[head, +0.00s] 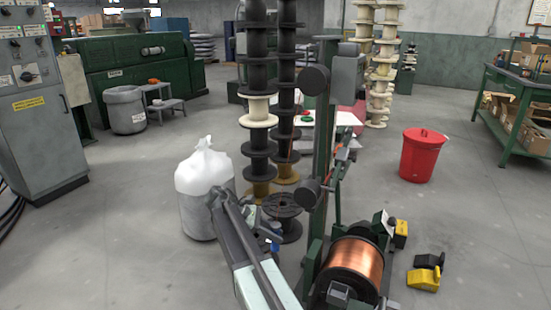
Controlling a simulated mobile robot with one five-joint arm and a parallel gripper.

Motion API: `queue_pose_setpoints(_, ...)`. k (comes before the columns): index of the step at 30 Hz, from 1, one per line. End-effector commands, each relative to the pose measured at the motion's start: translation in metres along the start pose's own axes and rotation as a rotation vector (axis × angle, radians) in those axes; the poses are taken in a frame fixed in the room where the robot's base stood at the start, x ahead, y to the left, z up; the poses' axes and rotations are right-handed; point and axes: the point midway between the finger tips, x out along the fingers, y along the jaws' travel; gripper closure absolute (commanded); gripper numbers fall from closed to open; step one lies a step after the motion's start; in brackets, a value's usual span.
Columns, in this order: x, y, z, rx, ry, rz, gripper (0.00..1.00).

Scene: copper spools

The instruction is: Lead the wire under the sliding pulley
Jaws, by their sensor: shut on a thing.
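A green upright post (322,140) stands right of centre. It carries a dark upper roller (314,80) and a dark lower roller (309,190); the lower one looks like the sliding pulley, but I cannot be sure. A spool of copper wire (357,262) lies in a green stand at the post's foot. My arm rises from the bottom edge, left of the post. My gripper (271,243), small and partly hidden, is left of the post and lower than the lower roller. It is shut on the wire, which is too thin to make out there.
Tall spool stacks (259,110) rise behind. Yellow and black blocks (424,278) lie right of the stand. A red bin (421,157) stands farther right, with open floor around it.

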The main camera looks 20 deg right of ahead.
Motion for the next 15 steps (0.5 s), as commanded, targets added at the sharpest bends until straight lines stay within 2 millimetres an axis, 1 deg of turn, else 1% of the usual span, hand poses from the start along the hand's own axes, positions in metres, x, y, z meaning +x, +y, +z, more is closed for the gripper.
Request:
queue_pose_setpoints(5,0.002,-0.002,0.002,0.000,0.000,0.000,1.00)
queue_pose_setpoints(15,0.025,-0.015,0.019,0.001,-0.001,-0.001,1.00)
